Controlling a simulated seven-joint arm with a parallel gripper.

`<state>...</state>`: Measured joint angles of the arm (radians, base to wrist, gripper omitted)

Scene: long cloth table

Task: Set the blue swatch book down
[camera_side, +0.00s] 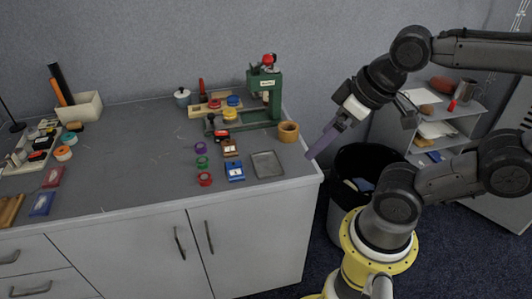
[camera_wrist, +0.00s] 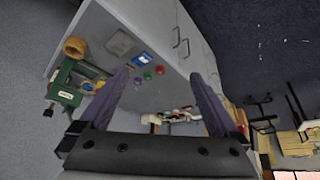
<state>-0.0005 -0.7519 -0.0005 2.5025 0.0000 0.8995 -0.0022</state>
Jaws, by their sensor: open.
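A flat blue book-like piece (camera_side: 41,204), which looks like the blue swatch book, lies on the grey table (camera_side: 120,180) at its front left, just in front of a similar red one (camera_side: 53,176). My gripper (camera_side: 312,154) is at the far right, in the air off the table's right end. In the wrist view my gripper (camera_wrist: 159,78) has its two long purple fingers wide apart with nothing between them. A smaller blue block (camera_side: 234,171) sits near the table's front right; it also shows in the wrist view (camera_wrist: 141,60).
A green press (camera_side: 265,95), a wooden cup (camera_side: 288,131) and a grey tray (camera_side: 267,164) stand at the table's right end. Several small coloured rolls lie left of the tray. A black bin (camera_side: 365,165) stands beside the table. The table's middle is clear.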

